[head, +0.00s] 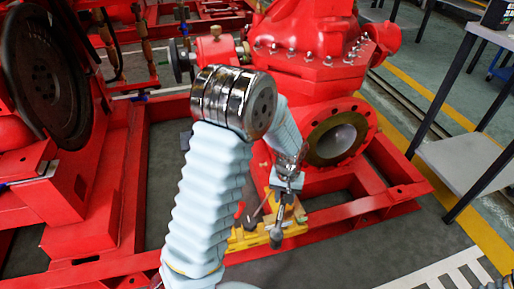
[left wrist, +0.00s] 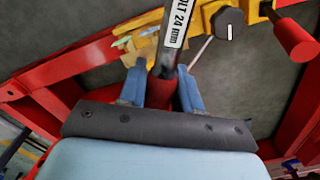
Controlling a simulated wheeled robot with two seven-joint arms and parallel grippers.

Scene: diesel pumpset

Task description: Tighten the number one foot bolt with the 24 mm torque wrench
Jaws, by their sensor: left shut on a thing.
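My left gripper (head: 287,183) is in the middle of the head view, low beside the pump's round flange and above a yellow rack. In the left wrist view its two blue fingers (left wrist: 161,90) are shut on the red grip of the 24 mm torque wrench (left wrist: 175,35). I cannot single out the number one foot bolt.
The yellow rack (head: 248,241) lies by the red base frame (head: 345,213), with a dark hexagonal piece (left wrist: 228,23) and a red cylinder (left wrist: 294,38) close to the wrench. The red pump (head: 315,70) stands behind. A grey table (head: 462,160) is at right.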

